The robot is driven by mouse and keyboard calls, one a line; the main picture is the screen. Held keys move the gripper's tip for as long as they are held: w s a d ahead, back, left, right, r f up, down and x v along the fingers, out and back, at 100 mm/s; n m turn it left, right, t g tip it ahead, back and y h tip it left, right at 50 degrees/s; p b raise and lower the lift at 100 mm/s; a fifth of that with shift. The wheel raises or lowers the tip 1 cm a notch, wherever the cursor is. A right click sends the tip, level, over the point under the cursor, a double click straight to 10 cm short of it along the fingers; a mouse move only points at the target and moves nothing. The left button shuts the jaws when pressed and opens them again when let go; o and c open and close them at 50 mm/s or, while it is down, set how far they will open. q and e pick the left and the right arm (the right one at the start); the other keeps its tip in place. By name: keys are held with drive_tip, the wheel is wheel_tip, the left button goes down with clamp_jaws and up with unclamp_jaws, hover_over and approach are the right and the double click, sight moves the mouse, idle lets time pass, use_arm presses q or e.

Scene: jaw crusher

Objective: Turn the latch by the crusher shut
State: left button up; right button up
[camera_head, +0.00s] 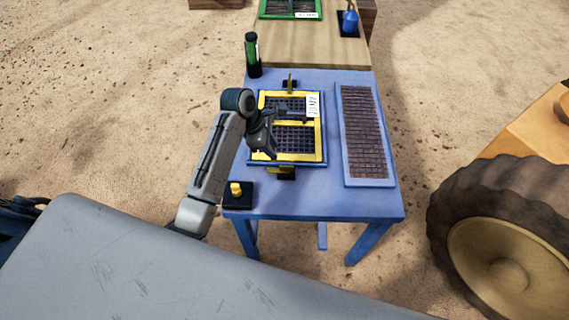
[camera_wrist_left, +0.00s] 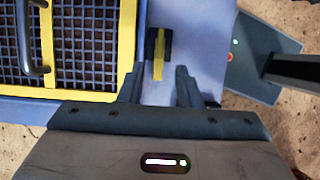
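The latch near the crusher screen has a yellow bar (camera_head: 277,170) on a small black base (camera_head: 287,176) at the near edge of the yellow-framed screen (camera_head: 322,150). In the left wrist view the latch bar (camera_wrist_left: 158,62) lies alongside the frame's yellow edge, apart from it. My left gripper (camera_head: 270,154) is pointed down close to this latch. In the left wrist view its two fingers (camera_wrist_left: 158,88) are spread, with the bar's end in line with the gap and nothing held. I cannot tell whether they touch it. My right gripper is in neither view.
Another yellow latch (camera_head: 290,84) sits at the screen's far edge. A yellow knob on a black box (camera_head: 237,190) stands at the blue table's (camera_head: 345,200) near left corner. A green bottle (camera_head: 252,55) stands at the back left. A reddish grate (camera_head: 362,130) lies at right.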

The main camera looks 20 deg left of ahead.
sight(285, 166)
use_arm(q)
drive_tip(key=p+x, duration=0.1)
drive_tip(key=x, duration=0.7)
drive_tip(key=shift+d+f+p, duration=0.15)
drive_tip(key=shift+f+p, duration=0.15)
drive_tip(key=shift+p, duration=0.05)
drive_tip(key=shift+d+f, duration=0.2)
drive_tip(key=shift+f, duration=0.5)
clamp_jaws()
